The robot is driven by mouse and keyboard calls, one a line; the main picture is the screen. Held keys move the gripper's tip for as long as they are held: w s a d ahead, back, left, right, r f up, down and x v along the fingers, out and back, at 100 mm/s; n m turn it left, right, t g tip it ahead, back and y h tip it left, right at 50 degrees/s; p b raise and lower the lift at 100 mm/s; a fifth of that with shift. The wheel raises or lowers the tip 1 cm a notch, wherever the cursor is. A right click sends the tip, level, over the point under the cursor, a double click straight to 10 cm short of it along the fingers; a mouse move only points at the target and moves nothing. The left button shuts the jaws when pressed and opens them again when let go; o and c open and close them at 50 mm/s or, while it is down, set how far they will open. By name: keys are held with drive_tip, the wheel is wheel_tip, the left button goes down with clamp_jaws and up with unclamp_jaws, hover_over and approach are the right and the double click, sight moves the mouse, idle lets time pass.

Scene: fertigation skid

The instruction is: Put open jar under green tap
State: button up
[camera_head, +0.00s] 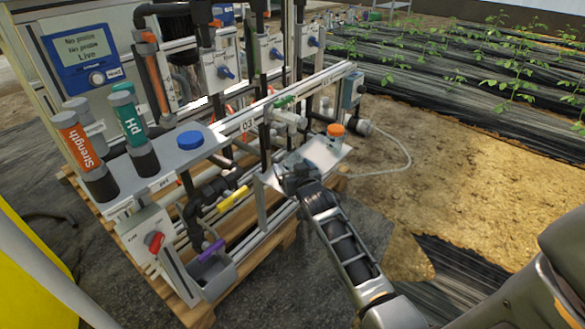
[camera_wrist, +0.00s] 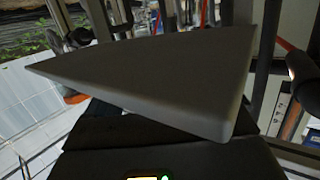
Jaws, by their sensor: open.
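The green tap handle (camera_head: 285,102) is on the front of the skid, near the Q3 label. My gripper (camera_head: 284,174) is low in front of the skid, below the tap, at the left edge of a small pale shelf (camera_head: 322,155). The gripper is open; its fingertips are hard to make out. I cannot pick out an open jar; it may be hidden behind my gripper. In the wrist view a pale grey wedge-shaped surface (camera_wrist: 165,75) fills the middle, very close, and covers what lies beyond.
An orange-capped item (camera_head: 336,130) stands at the shelf's back. A blue lid (camera_head: 190,140) lies on the left shelf beside the Strength (camera_head: 80,146) and pH (camera_head: 130,122) cylinders. A yellow handle (camera_head: 234,198) and pipes are left of my gripper. Open ground lies right.

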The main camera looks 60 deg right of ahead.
drive_tip(key=p+v, duration=0.3)
drive_tip(key=v, duration=0.4)
drive_tip(key=shift+s+a+r, duration=0.15)
drive_tip(key=shift+s+a, duration=0.05)
drive_tip(key=shift+a, duration=0.05)
drive_tip(key=s+a+r+n+t+y, duration=0.1)
drive_tip(key=s+a+y, duration=0.15)
drive_tip(key=a, duration=0.65)
drive_tip(key=s+a+n+t+y, duration=0.1)
drive_tip(key=s+a+n, duration=0.15)
drive_tip(key=a, duration=0.55)
drive_tip(key=s+a+r+n+t+y, duration=0.15)
drive_tip(key=s+a, duration=0.25)
drive_tip(key=a, duration=0.5)
drive_tip(key=s+a+r+n+y, duration=0.1)
drive_tip(key=s+a+r+y, duration=0.25)
drive_tip(key=s+a, duration=0.3)
drive_tip(key=s+a+r+n+y, duration=0.3)
drive_tip(key=s+r+n, duration=0.1)
drive_tip(key=s+r, duration=0.55)
wheel_tip(320, 180, up, 27)
drive_tip(key=w+p, duration=0.1)
drive_tip(key=p, duration=2.5)
drive_tip(key=shift+f+m, duration=0.2)
drive_tip(key=shift+m, duration=0.1)
